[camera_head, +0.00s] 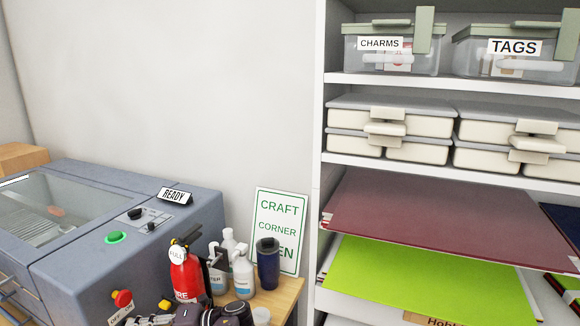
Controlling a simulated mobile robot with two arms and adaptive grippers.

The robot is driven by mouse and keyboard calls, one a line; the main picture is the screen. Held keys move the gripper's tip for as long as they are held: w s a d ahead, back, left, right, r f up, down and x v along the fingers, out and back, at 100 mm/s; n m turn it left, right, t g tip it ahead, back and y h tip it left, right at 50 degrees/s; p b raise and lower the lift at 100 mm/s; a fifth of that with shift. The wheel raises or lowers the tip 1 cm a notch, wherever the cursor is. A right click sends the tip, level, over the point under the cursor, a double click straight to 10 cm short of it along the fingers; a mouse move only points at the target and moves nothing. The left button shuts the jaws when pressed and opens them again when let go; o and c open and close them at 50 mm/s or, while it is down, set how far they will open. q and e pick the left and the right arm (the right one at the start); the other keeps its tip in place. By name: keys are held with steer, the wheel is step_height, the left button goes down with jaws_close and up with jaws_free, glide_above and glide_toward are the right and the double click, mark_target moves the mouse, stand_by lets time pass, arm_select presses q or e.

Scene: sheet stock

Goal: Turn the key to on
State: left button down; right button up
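The blue-grey machine (70,238) stands at the left with a window lid and a READY sign (175,196). On its front, a small OFF/ON label (120,316) sits just below a red knob (122,298). The key itself cannot be made out; the area below the label is cut off by the frame edge. A dark gripper, seemingly my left gripper (150,321), shows only in part at the bottom edge, right of the label. Its fingers are mostly cut off, so I cannot tell whether it is open or touching anything. My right gripper is not in view.
A red fire extinguisher (186,272), white bottles (242,272), a dark tumbler (268,262) and a CRAFT CORNER sign (279,222) stand close together behind my gripper, by a wooden top (284,296). A white shelf unit (318,180) with boxes and coloured sheets fills the right.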

arm_select(q)
steer(key=shift+s+f+m+g+y+b, duration=0.1)
steer(key=shift+f+m+g+y+b, duration=0.3)
steer(key=shift+m+b, duration=0.55)
steer(key=c, duration=1.8)
jaws_free()
steer(key=shift+r, duration=0.1)
steer(key=o, duration=0.4)
steer(key=shift+a+r, duration=0.1)
steer(key=shift+a, duration=0.05)
steer(key=shift+c, duration=0.2)
steer(key=shift+o, duration=0.2)
steer(key=o, duration=0.5)
steer(key=shift+r+n, duration=0.1)
steer(key=shift+n, duration=0.15)
